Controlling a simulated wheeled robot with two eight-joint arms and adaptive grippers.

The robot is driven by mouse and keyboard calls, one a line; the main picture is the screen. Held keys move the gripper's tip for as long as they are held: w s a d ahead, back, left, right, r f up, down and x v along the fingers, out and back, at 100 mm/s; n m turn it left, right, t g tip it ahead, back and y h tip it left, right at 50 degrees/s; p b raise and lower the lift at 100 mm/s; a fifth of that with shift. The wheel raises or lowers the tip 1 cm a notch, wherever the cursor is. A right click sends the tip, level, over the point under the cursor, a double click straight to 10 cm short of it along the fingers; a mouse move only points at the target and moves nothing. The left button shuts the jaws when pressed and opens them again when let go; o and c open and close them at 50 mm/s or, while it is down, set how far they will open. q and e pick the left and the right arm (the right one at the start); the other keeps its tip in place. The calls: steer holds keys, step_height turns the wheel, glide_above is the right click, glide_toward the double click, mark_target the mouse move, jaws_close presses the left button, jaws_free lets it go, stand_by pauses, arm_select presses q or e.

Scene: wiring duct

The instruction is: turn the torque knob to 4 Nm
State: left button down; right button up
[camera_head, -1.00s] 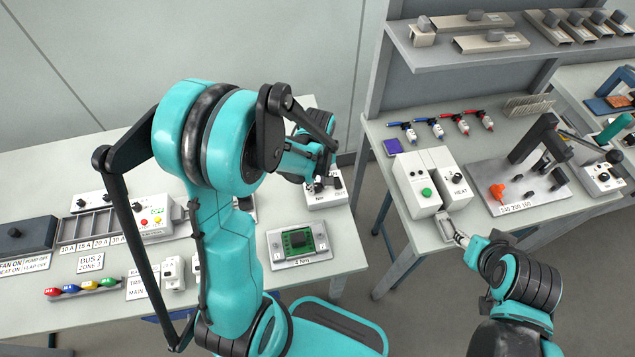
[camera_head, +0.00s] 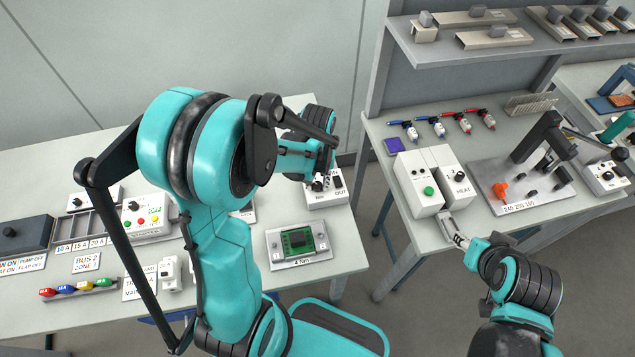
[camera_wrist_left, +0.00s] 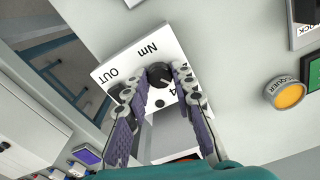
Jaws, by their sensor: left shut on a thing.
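The torque knob (camera_wrist_left: 159,74) is a black round knob on a white box (camera_wrist_left: 115,70) marked "Nm" and "OUT". My left gripper (camera_wrist_left: 154,82) has its two fingers on either side of the knob and is shut on it. A "4" shows beside the right finger; the rest of the scale is mostly hidden. In the head view the box (camera_head: 338,199) stands at the right end of the left table, with my left gripper (camera_head: 318,182) over it. My right gripper (camera_head: 460,239) is by the right table's front edge; its finger opening is unclear.
A plate with a green board (camera_head: 299,240), labelled "4 Nm", lies in front of the torque box. On the right table stand white boxes (camera_head: 420,183) and a grey fixture (camera_head: 520,190). A gap separates the tables.

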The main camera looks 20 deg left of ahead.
mark_target(318, 185)
arm_select(q)
steer(key=m+b, duration=0.1)
steer(key=m, duration=0.5)
steer(key=shift+m, duration=0.3)
stand_by(0.4)
steer(key=c, duration=1.3)
jaws_free()
steer(key=shift+o, duration=0.2)
step_height(318, 185, up, 12)
